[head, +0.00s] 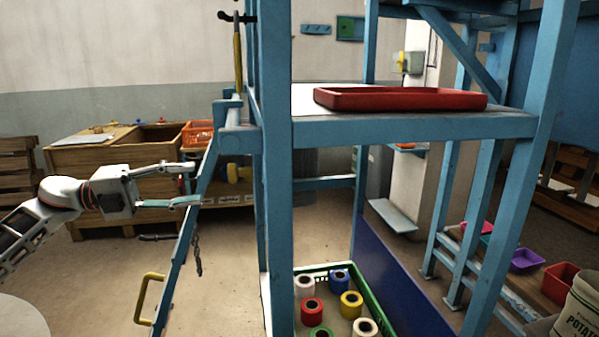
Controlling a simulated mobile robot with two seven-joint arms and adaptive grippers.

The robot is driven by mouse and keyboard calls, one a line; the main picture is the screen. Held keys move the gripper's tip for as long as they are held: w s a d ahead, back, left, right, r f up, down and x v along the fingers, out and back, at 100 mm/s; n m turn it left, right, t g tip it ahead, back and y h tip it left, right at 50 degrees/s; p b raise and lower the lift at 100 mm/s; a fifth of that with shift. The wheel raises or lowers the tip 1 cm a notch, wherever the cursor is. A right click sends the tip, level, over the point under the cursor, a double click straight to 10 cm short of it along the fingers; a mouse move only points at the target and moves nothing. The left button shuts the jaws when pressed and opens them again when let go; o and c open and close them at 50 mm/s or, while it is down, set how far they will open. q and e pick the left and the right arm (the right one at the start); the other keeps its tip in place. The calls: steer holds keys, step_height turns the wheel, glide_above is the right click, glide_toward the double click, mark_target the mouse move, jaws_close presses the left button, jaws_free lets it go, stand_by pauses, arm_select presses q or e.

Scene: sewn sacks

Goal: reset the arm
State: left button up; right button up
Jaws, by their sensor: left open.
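My left gripper (188,184) is in the head view, at the end of the white and grey arm that comes in from the left. Its two fingers are spread apart and point right, close to the slanted blue rail of the blue frame (278,200). I see nothing held between the fingers. I cannot tell whether the fingertips touch the rail. My right gripper is not in view.
A red tray (400,98) sits on the frame's upper shelf. A green crate (378,318) with several coloured rolls stands below. A yellow handle (148,298) is low on the slanted rail. A wooden bench (95,165) stands behind the arm. A potato sack (580,312) is at lower right.

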arm_select(q)
steer(key=d+f+n+t, duration=0.3)
steer(key=d+f+n, duration=0.15)
steer(key=f, duration=0.35)
steer(key=d+f+n+t, duration=0.3)
steer(key=d+f+n, duration=0.15)
steer(key=f, duration=0.25)
steer(key=s+d+f+n+t+y, duration=0.1)
steer(key=s+f+n+t+y, duration=0.2)
steer(key=f+n, duration=0.35)
steer(key=s+d+f+n+t+y, duration=0.1)
steer(key=s+f+n+t+y, duration=0.2)
steer(key=f, duration=0.6)
steer(key=s+a+f+n+g+y+p, duration=0.1)
steer(key=s+f+n+g+y, duration=0.5)
steer(key=s+f, duration=1.8)
steer(key=a+n+y, duration=0.1)
steer(key=n+y, duration=0.2)
steer(key=n, duration=0.2)
steer(key=shift+s+a+n+g, duration=0.15)
steer(key=shift+s+n+g, duration=0.1)
steer(key=shift+n+g, duration=0.1)
